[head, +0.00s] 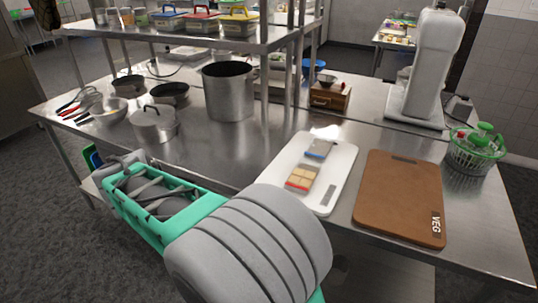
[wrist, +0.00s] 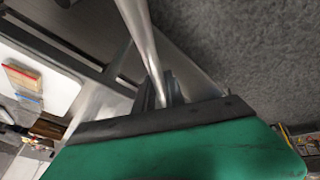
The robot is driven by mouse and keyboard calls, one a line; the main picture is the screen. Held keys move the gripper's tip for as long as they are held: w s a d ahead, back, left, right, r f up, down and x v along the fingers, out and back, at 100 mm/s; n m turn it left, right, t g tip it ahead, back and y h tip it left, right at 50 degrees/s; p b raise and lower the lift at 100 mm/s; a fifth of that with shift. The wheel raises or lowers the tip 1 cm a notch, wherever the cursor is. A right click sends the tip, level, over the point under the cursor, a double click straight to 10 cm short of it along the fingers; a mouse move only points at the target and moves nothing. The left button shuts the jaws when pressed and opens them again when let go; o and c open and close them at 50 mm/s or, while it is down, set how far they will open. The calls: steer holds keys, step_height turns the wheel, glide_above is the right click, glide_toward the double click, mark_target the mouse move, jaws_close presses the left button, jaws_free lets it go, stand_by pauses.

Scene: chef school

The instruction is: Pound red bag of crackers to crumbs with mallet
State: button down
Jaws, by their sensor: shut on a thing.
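The red bag of crackers (head: 302,178) lies flat on the white cutting board (head: 335,160), showing tan crackers and a red edge. It also shows at the left edge of the wrist view (wrist: 24,78). My gripper (wrist: 163,92) is shut on a shiny metal handle (wrist: 140,30), which I take to be the mallet's. The handle runs up out of the wrist view, and the mallet's head cannot be made out. My gripper is off the table's front edge, over the grey floor, apart from the bag. In the head view my own arm hides most of the gripper.
A blue-edged bag (head: 320,149) lies behind the red one on the same board. A brown cutting board (head: 402,198) is to its right. A lidded pot (head: 154,124), a tall pot (head: 228,92) and a metal bowl (head: 108,112) stand left. A green basket (head: 474,152) stands far right.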

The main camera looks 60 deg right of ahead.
steer(key=s+d+r+m+g+p, duration=0.1)
steer(key=s+d+m, duration=0.1)
steer(key=d, duration=0.7)
steer(key=s+d+r+m+g+p, duration=0.1)
steer(key=s+d+r+m+p, duration=0.15)
steer(key=d, duration=0.65)
steer(key=m+g+p, duration=0.2)
steer(key=m, duration=0.4)
glide_above(302, 183)
steer(key=a, duration=0.1)
steer(key=shift+w+a+f+n+h, duration=0.1)
steer(key=shift+w+a+n+h, duration=0.05)
steer(key=shift+w+n+h, duration=0.2)
steer(key=shift+s+f+b, duration=0.15)
steer(key=shift+f+b, duration=0.2)
steer(key=shift+b, duration=0.05)
steer(key=shift+f+b, duration=0.6)
steer(key=shift+f, duration=0.3)
steer(key=shift+f, duration=0.1)
steer(key=shift+f+b, duration=1.45)
steer(key=shift+f, duration=0.45)
steer(key=shift+a, duration=0.1)
steer(key=shift+r, duration=0.15)
